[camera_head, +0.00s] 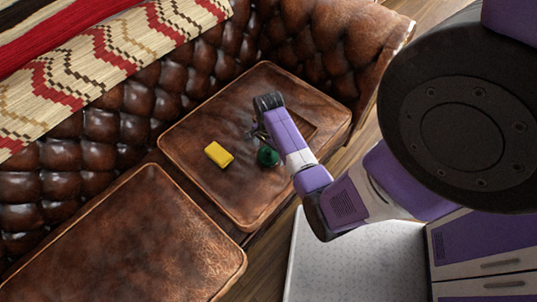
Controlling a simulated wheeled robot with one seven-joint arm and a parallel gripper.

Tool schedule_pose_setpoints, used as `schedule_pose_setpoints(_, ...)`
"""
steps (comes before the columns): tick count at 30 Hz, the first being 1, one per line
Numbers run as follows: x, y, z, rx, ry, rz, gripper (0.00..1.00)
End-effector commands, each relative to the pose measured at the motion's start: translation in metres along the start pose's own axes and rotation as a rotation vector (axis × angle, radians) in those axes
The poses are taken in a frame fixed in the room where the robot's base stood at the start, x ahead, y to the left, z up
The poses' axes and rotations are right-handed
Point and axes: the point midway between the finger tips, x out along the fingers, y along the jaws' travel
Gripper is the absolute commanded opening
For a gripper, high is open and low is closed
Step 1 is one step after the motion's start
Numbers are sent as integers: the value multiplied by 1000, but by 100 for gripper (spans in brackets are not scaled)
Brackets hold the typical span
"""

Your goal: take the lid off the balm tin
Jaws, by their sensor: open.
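A small dark green rounded object (268,156), which looks like the balm tin, sits on the right seat cushion of a brown leather sofa. It is small in the view, and I cannot make out its lid from its body. My gripper (257,135) is open, just above and slightly left of the green object in the picture. My arm comes in from the right and partly covers the object's right side. I cannot tell whether the fingers touch it.
A yellow block (218,154) lies left of the green object on the same cushion (185,145). A brown flat rectangular item (307,130) shows partly behind my arm. The left cushion (140,245) is bare. A patterned woven blanket (110,55) drapes over the tufted backrest.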

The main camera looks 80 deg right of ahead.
Motion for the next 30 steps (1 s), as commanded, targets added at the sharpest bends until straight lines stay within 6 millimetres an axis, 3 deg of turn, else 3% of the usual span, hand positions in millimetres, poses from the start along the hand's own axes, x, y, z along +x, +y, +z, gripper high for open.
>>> schedule_pose_setpoints(5, 0, 0, 0, -1, 0, -1, 100)
schedule_pose_setpoints(12, 0, 0, 0, -1, 0, -1, 55)
schedule_pose_setpoints(15, -1, 0, 0, -1, 0, -1, 40)
schedule_pose_setpoints(23, -2, 0, 0, -1, 0, -1, 40)
schedule_pose_setpoints(30, -24, -1, 0, -1, 1, -3, 40)
